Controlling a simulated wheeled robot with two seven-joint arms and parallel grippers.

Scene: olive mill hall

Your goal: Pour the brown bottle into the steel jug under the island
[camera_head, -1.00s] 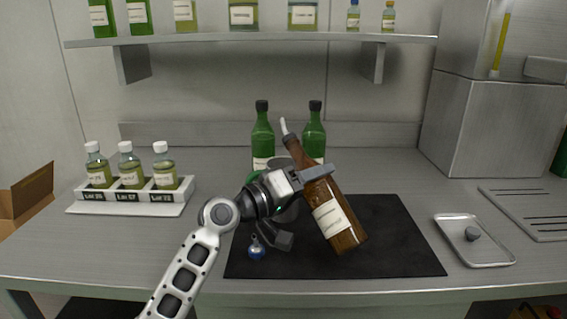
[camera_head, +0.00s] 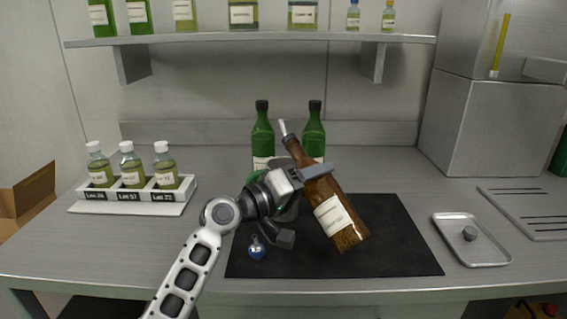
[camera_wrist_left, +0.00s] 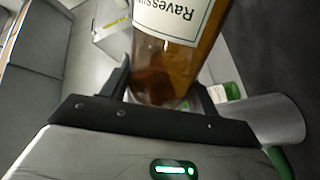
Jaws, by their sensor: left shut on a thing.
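My left gripper (camera_head: 314,180) is shut on the brown bottle (camera_head: 345,238), which has a cream label and a pale pour spout. The bottle is held tilted, its neck up and to the left and its base low on the right, over the black mat. In the left wrist view, the bottle (camera_wrist_left: 165,75) stands between the fingers of the gripper (camera_wrist_left: 165,97). A steel cylinder, likely the jug (camera_wrist_left: 268,118), lies beyond the right finger there. In the head view it is mostly hidden behind my gripper. My right gripper is not in view.
Two green bottles (camera_head: 263,135) stand behind my gripper. A rack of sample bottles (camera_head: 130,208) is left, a metal tray (camera_head: 455,232) right. A shelf (camera_head: 250,40) runs above.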

